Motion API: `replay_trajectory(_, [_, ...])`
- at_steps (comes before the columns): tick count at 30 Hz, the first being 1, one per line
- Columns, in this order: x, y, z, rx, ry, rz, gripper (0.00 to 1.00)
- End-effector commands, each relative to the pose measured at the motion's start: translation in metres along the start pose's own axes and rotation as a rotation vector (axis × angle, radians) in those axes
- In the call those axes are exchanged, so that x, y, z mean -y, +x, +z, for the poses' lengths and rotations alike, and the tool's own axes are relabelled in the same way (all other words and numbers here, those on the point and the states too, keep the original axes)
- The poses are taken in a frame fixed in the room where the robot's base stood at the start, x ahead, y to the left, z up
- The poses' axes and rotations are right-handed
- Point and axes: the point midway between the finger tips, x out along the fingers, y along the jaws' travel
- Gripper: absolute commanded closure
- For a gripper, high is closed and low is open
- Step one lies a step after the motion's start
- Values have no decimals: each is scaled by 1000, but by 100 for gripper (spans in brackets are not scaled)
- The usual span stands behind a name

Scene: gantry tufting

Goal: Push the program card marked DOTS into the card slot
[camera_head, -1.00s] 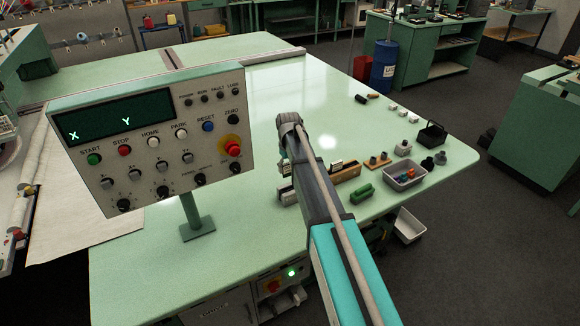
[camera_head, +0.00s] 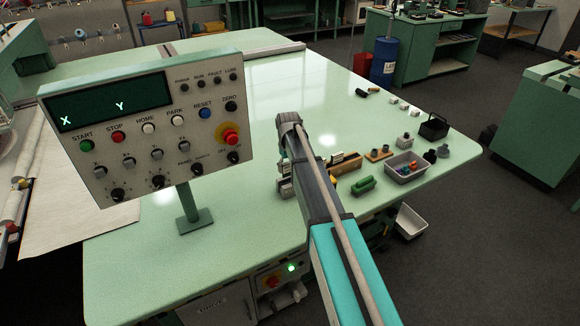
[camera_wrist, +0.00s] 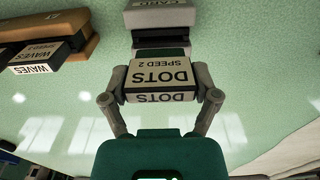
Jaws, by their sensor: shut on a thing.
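The DOTS program card (camera_wrist: 160,72) is cream-coloured, reads "DOTS SPEED 2" and appears upside down in the wrist view. My gripper (camera_wrist: 163,82) is shut on it, one finger at each side. Just beyond it, at the top of the wrist view, is a grey unit marked CARD (camera_wrist: 160,15) with a dark band along its near side. The slot opening cannot be made out, nor whether the card touches the unit. In the head view my arm hides the gripper and card; part of a small grey unit (camera_head: 285,189) shows beside the arm.
A wooden rack (camera_wrist: 40,32) holds a WAVES card (camera_wrist: 30,68) beside my gripper. The control panel (camera_head: 150,125) stands left of my arm. A green cylinder (camera_head: 363,185) and a grey bin (camera_head: 406,177) lie to the right.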

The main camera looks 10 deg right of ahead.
Motion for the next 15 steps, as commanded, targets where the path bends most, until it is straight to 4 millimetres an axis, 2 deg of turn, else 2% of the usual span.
replay_trajectory(5, [0,13,0,0,0,0,79])
replay_trajectory(15, [1,11,1,0,-1,0,79])
